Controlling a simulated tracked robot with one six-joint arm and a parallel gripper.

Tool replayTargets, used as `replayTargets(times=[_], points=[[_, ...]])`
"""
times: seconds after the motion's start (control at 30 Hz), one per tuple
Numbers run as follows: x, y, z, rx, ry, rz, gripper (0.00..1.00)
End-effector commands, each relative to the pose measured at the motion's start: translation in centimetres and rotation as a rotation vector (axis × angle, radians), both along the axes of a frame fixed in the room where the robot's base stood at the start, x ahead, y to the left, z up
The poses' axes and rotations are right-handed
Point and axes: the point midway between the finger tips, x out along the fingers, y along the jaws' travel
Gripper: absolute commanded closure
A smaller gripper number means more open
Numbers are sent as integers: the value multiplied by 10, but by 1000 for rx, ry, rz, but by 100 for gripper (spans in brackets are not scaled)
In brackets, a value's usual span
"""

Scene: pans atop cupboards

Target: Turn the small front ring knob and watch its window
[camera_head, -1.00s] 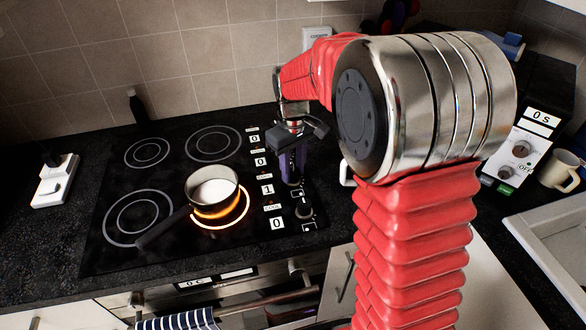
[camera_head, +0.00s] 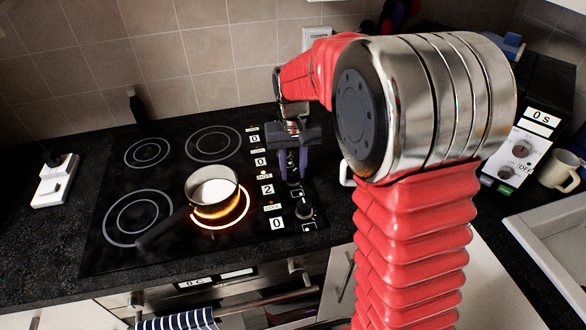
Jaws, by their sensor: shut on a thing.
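My gripper (camera_head: 293,172) points down over the knob column at the hob's right edge. Its two purple fingers are shut on a knob, which is mostly hidden between them. The window (camera_head: 267,189) left of that knob reads 2, and the small label above it seems to say HOT. The front right ring (camera_head: 243,212) glows orange under a small pan (camera_head: 212,188) with pale contents. The pan's dark handle points to the lower left.
The other windows read 0. Another knob (camera_head: 305,209) stands nearer the front edge. The other rings, including the front left one (camera_head: 137,217), are bare and dark. A white timer box (camera_head: 522,150) reading 0 s and a mug (camera_head: 560,170) stand at right.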

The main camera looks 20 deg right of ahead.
Motion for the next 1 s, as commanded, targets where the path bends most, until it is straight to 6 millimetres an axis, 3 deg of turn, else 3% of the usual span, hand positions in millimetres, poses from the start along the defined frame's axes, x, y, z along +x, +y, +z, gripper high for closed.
replayTargets(times=[0.2,0.23,0.47,0.77,1.0], points=[[-1,-1,-1,-1,2,1,94],[-1,-1,-1,-1,2,1,69],[0,0,-1,0,1,1,53],[0,0,1,0,0,2,53],[1,0,21,1,-3,2,53]])
